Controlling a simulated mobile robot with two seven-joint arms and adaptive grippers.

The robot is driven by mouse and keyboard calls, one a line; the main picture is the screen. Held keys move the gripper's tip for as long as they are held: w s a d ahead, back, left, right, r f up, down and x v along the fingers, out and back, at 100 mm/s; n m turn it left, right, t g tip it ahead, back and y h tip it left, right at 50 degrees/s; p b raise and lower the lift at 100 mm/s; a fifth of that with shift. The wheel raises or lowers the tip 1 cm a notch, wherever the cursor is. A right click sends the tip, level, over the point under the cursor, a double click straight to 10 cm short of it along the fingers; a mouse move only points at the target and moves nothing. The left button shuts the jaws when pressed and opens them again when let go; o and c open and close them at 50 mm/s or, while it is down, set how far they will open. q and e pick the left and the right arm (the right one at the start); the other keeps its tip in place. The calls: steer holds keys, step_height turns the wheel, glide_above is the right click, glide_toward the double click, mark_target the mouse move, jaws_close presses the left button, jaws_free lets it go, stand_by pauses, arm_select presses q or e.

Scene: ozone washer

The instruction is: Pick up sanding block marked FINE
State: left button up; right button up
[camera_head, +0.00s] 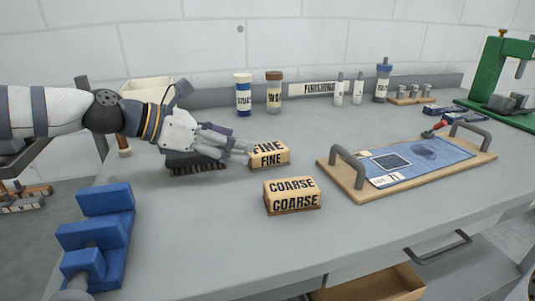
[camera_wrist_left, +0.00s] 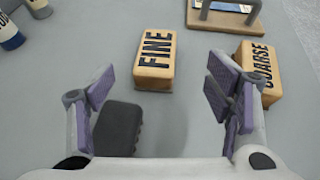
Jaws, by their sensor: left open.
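The sanding block marked FINE (camera_head: 272,158) is a tan block with black letters on the grey bench, left of the middle of the head view. In the left wrist view it (camera_wrist_left: 155,62) lies ahead of my left gripper, between the lines of the two fingers. My left gripper (camera_head: 240,150) is open and empty, its fingers just to the left of the block in the head view; it also shows in the wrist view (camera_wrist_left: 165,90). The fingertips hide a little of the block's left end in the head view. My right gripper is not in view.
A similar block marked COARSE (camera_head: 292,196) sits nearer the front. A dark brush (camera_head: 197,165) lies below my left gripper. A wooden board with grey handles (camera_head: 345,180) is to the right, blue blocks (camera_head: 95,235) at front left. Bottles (camera_head: 243,95) stand at the back.

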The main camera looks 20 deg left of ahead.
mark_target(263, 148)
arm_select(q)
steer(key=shift+w+d+f+b, duration=0.3)
steer(key=shift+w+d+f, duration=0.5)
steer(key=shift+w+f, duration=0.2)
steer(key=b+x, duration=0.1)
steer(key=x, duration=0.3)
steer(key=shift+w+f+b, duration=0.15)
steer(key=shift+b, duration=0.15)
steer(key=shift+w+d, duration=0.2)
steer(key=shift+w, duration=0.05)
steer(key=c, duration=1.4)
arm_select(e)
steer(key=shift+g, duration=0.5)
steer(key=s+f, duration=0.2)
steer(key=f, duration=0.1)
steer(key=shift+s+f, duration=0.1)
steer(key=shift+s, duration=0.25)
